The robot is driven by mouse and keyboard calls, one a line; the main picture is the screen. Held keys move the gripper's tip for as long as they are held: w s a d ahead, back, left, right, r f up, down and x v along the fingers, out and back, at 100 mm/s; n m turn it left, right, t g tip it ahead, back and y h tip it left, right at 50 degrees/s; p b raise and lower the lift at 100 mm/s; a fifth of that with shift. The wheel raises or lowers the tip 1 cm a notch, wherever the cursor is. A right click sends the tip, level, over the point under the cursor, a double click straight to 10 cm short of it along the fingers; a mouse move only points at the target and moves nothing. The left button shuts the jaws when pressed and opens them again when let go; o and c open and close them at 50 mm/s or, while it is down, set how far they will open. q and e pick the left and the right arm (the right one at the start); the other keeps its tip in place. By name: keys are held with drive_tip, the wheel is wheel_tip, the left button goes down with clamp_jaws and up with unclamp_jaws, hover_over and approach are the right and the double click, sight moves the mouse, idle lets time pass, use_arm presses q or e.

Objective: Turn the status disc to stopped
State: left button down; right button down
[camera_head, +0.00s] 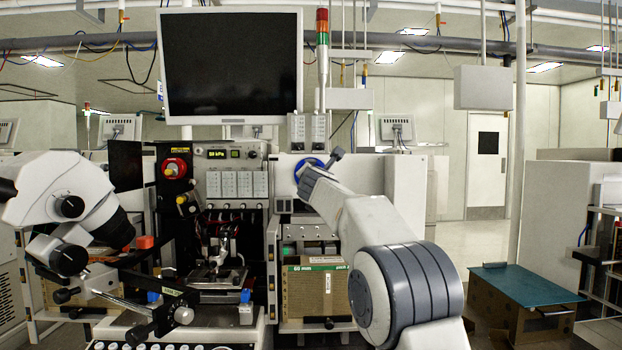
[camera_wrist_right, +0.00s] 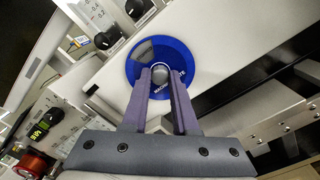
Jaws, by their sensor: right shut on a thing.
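The status disc (camera_head: 298,169) is a blue round plate on the pale machine panel below the monitor, partly covered by my right gripper (camera_head: 308,170) in the head view. In the right wrist view the disc (camera_wrist_right: 197,62) faces the camera, with white lettering, partly hidden, and a grey wedge-shaped window at its upper left. A round grey knob (camera_wrist_right: 159,74) stands at its centre. My right gripper (camera_wrist_right: 161,76) has one finger on each side of the knob and is shut on it. I cannot read a status word in the window. My left gripper is not in view.
A black monitor (camera_head: 230,62) and a red-and-green signal tower (camera_head: 322,45) stand above the panel. A microscope (camera_head: 75,195) is at the left. A red emergency button (camera_head: 175,168) sits left of the disc. A teal-topped box (camera_head: 525,282) stands on the right, with open floor behind it.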

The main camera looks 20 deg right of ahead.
drive_tip(key=shift+f, duration=0.15)
idle(0.3)
drive_tip(key=c, duration=0.7)
unclamp_jaws()
drive_tip(key=b+v, duration=0.5)
drive_tip(key=v, duration=0.5)
drive_tip(key=shift+s, duration=0.2)
